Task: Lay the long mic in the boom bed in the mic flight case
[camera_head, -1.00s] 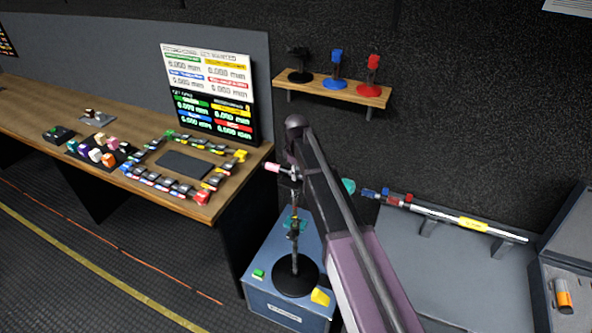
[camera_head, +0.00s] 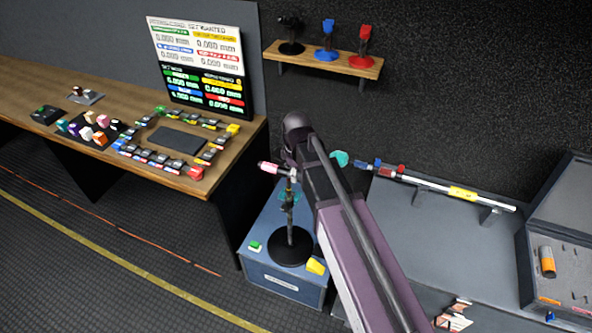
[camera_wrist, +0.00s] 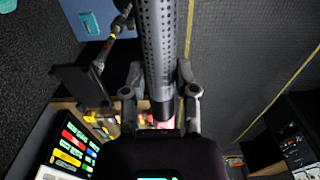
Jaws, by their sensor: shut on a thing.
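In the wrist view my gripper (camera_wrist: 160,74) is shut on the long mic (camera_wrist: 160,35), a grey perforated tube that runs up out of the picture between the fingers. In the head view my arm hides my gripper and most of the mic. A pink-and-white piece (camera_head: 268,168) shows left of my arm, above a black stand; I cannot tell whether it is the mic's end. The open flight case (camera_head: 575,207) is at the right edge, partly out of view, with an orange-and-dark item (camera_head: 547,262) inside. I cannot make out the boom bed.
A boom pole (camera_head: 420,182) with a yellow label rests on supports before the case. The black stand (camera_head: 290,245) is on a blue box (camera_head: 283,285). A desk (camera_head: 60,100) with a screen (camera_head: 200,65) is at left. A shelf (camera_head: 320,65) holds small stands.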

